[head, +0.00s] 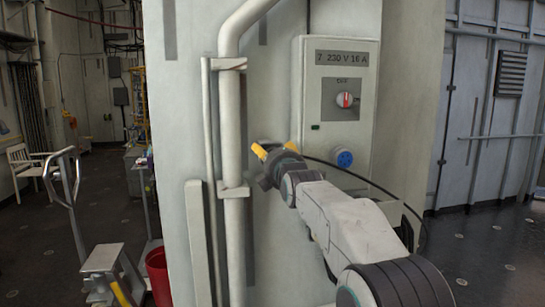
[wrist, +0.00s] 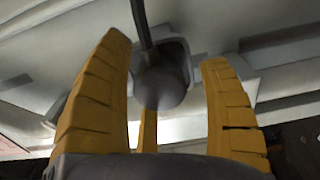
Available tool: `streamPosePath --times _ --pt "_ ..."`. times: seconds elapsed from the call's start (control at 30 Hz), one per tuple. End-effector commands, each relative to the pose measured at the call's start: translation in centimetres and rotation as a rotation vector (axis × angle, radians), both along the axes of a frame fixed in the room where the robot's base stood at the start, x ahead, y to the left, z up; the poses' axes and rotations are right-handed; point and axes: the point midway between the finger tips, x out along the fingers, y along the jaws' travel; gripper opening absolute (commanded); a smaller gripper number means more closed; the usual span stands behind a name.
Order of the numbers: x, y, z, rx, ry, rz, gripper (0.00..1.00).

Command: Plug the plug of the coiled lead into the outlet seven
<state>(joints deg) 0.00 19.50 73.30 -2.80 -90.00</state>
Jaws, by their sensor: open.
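Outlet seven is a pale box (head: 310,80) on the wall in the head view, labelled "7 230 V 16 A". It has a red-and-white rotary switch (head: 345,100) and a round blue socket face (head: 343,158) below it. My gripper (head: 275,149) is left of the socket, with its yellow fingers spread. In the wrist view a dark rounded body, apparently the plug (wrist: 163,88), lies between the open fingers with visible gaps on both sides. A dark lead (wrist: 141,25) runs up from it. In the head view a thin black lead (head: 385,190) arcs behind my arm.
A vertical white pipe (head: 232,130) with brackets runs close to the left of my gripper. A step stool with handrail (head: 103,258) and a red bucket (head: 158,272) stand at the lower left. Dark floor (head: 480,250) is open at the right.

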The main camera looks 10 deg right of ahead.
Motion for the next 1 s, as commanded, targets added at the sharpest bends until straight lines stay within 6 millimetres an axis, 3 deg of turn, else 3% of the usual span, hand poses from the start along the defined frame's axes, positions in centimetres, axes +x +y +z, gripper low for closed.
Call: streamPosePath --times 0.8,1.0 --pt "0.01 0.0 0.01 0.0 0.0 0.0 0.7" --pt "0.01 0.0 0.01 0.0 0.0 0.0 0.53"
